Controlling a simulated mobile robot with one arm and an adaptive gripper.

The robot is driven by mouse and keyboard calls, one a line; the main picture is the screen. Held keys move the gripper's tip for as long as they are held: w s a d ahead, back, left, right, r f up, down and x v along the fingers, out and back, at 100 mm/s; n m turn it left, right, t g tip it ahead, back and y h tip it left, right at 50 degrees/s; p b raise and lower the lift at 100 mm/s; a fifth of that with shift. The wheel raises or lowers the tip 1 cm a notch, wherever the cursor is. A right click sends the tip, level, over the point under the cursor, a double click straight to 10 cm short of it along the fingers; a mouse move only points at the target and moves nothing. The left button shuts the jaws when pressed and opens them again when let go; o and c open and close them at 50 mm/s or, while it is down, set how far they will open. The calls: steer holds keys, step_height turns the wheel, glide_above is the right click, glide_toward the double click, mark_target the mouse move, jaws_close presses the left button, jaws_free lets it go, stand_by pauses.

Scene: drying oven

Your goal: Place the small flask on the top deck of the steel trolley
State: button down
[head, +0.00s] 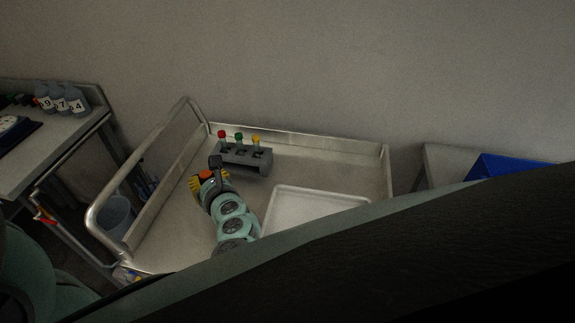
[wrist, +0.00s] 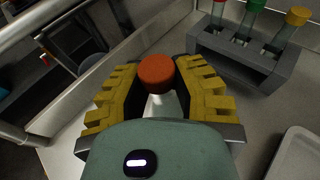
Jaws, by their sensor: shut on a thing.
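The small flask (wrist: 156,73) has an orange-red cap and a pale body. My gripper (wrist: 155,92) has yellow ribbed fingers and is shut on the flask, one finger on each side. In the head view the orange cap (head: 206,174) shows at the end of my arm, over the left part of the steel trolley's top deck (head: 170,228). The flask's base is hidden, so I cannot tell whether it touches the deck.
A grey rack (head: 246,158) with red, green and yellow capped tubes stands on the deck behind my gripper. A white tray (head: 310,205) lies to the right. The trolley has a raised rim and a left handle (head: 118,192). Numbered bottles (head: 62,100) stand on the left bench.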

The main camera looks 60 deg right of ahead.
steer(key=shift+f, duration=0.2)
steer(key=shift+d+f, duration=0.1)
steer(key=c, duration=0.9)
jaws_free()
steer(key=shift+o, duration=0.2)
steer(key=shift+r, duration=0.25)
steer(key=shift+s, duration=0.4)
steer(key=v, duration=1.1)
steer(key=shift+a, duration=0.2)
steer(key=shift+r, duration=0.1)
